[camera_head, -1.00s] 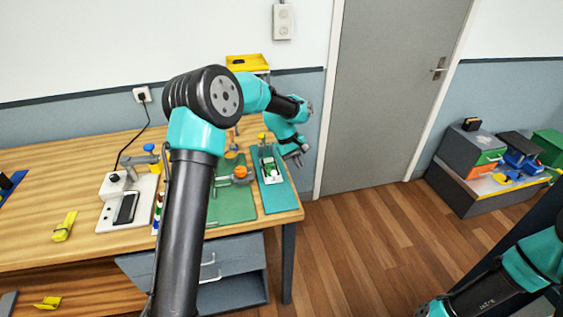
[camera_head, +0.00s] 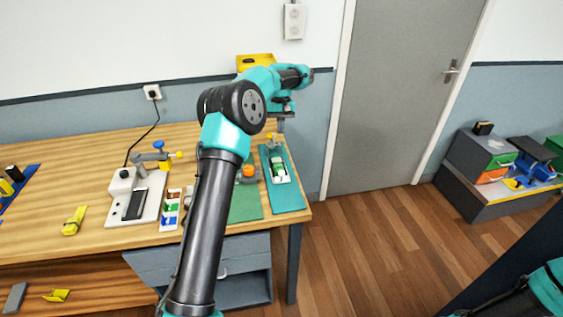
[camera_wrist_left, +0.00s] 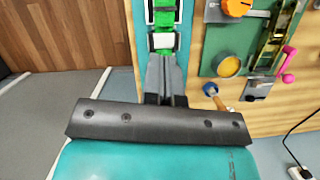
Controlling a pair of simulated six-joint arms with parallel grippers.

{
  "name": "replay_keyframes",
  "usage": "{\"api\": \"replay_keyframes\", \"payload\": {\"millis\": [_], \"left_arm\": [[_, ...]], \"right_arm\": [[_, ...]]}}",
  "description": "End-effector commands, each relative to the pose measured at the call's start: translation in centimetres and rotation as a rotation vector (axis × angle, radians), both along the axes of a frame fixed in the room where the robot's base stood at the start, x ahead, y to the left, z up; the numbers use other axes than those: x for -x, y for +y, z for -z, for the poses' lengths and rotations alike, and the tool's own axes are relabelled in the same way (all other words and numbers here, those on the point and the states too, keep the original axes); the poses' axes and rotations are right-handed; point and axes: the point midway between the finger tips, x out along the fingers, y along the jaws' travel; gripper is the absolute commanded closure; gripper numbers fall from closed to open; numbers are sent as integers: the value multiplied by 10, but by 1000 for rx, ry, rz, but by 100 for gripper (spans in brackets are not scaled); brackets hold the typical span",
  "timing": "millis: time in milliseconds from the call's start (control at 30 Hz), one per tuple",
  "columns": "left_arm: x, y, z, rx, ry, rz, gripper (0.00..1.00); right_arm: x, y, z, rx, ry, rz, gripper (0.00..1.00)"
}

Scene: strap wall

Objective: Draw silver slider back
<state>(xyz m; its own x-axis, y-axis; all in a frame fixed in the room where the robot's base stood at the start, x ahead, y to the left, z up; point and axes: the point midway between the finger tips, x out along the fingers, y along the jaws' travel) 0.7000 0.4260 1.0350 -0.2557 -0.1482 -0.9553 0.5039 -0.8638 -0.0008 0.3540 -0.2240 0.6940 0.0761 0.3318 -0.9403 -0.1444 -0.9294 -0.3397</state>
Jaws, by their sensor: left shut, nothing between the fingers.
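My left gripper (camera_head: 281,127) is shut and empty, above the far end of the teal board. My right gripper is out of view.
The green board (camera_head: 246,207) with an orange knob (camera_head: 249,171) is beside the teal board, partly behind my left arm. A white device (camera_head: 133,207) and a yellow clip (camera_head: 75,220) lie further left. Floor is free right of the table.

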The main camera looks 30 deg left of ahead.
Motion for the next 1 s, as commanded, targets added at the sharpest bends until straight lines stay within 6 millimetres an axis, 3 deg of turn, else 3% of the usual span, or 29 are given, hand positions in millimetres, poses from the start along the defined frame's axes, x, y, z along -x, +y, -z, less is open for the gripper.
{"api": "replay_keyframes", "payload": {"millis": [267,700,1000], "left_arm": [[8,-4,26,0,3,-1,100],[27,-15,97,2,3,0,100],[52,-31,99,1,-1,2,100]], "right_arm": [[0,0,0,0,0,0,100],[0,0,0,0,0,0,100],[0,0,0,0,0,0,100]]}}
